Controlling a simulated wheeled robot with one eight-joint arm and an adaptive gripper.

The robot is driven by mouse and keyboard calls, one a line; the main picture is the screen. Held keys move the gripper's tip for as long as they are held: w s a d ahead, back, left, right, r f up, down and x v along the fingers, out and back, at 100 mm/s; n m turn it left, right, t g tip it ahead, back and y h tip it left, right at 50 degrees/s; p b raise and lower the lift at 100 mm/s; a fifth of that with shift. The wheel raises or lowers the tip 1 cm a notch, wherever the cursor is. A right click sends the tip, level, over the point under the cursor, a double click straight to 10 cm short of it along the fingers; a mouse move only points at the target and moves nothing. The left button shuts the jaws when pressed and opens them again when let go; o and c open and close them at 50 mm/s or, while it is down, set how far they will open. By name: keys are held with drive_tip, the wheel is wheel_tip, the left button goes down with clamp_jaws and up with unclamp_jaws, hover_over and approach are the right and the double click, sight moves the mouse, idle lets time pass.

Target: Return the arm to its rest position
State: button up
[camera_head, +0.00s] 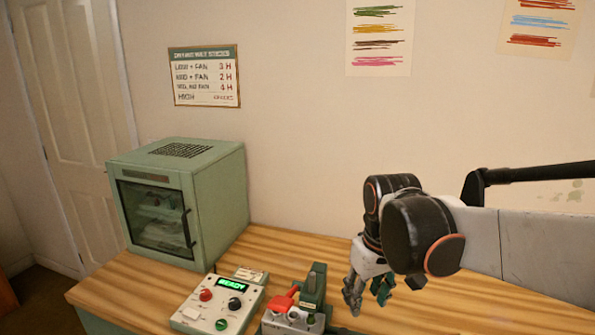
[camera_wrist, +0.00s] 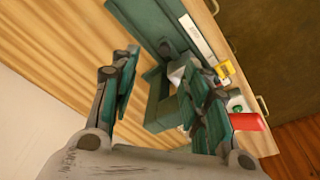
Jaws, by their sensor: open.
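My gripper (camera_head: 367,290) hangs at the end of my arm over the right part of the wooden table, fingers pointing down. In the wrist view my gripper (camera_wrist: 165,100) is open, with its two fingers apart and no object held between them. A green device with a red lever (camera_head: 285,299) stands on the table to the left of my gripper. In the wrist view, the device's green body (camera_wrist: 160,105) shows behind and between the fingers, and its red part (camera_wrist: 247,121) is at the right. I cannot tell the exact gap between gripper and device.
A control box (camera_head: 218,304) with a lit "READY" display sits left of the device. A green cabinet (camera_head: 218,190) with a closed glass door stands at the table's back left. The wooden table (camera_head: 290,248) is clear behind the device. A wall sign (camera_head: 204,76) hangs above.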

drive_tip(key=s+d+m+t, duration=0.4)
drive_tip(key=s+d+t, duration=0.1)
drive_tip(key=s, duration=0.7)
drive_tip(key=shift+s+d, duration=0.35)
drive_tip(key=shift+s, duration=0.05)
